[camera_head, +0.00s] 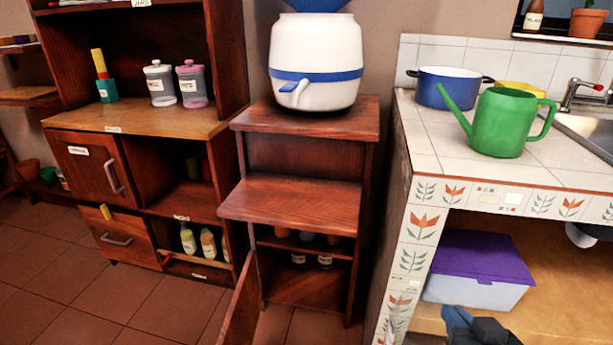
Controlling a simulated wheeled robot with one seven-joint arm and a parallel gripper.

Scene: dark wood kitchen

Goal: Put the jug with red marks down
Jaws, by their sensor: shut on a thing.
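I see no jug with red marks in the head camera view. My gripper's fingers do not show, and anything they hold is hidden. Only a dark blue and black part, which looks like my own arm, shows at the bottom edge, in front of the tiled counter's lower shelf.
A green watering can (505,122) and a blue pot (446,88) stand on the tiled counter (425,143). A white dispenser (316,65) tops the wooden stand (372,115); its middle shelf (292,200) is bare. A purple-lidded box (478,285) is under the counter. A low door (240,308) stands open.

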